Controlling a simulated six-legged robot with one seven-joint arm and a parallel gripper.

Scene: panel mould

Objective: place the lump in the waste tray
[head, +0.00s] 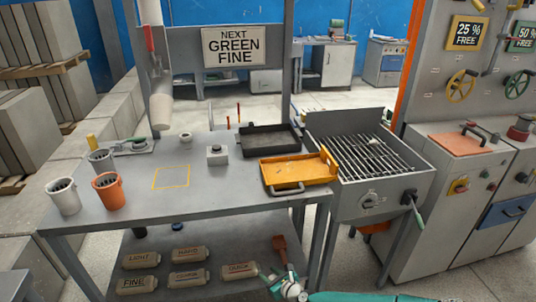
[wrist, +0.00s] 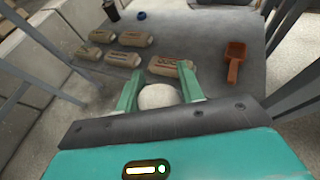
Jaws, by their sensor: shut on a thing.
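My gripper (wrist: 159,84) has its two green fingers on either side of a pale, rounded lump (wrist: 157,97) and is shut on it. In the head view my gripper (head: 283,279) is low at the bottom edge, in front of the bench's lower shelf. A yellow-orange tray (head: 296,170) with a dark handle lies at the bench's right end. A black tray (head: 268,138) lies behind it. I see no label telling which is the waste tray. The trays are outside the wrist view.
Several labelled bags (head: 189,275) and an orange-brown scoop (wrist: 235,62) lie on the lower shelf. Cups, including an orange one (head: 108,191), stand on the bench's left. A barred grate (head: 370,158) adjoins the bench's right. Bench legs flank my gripper.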

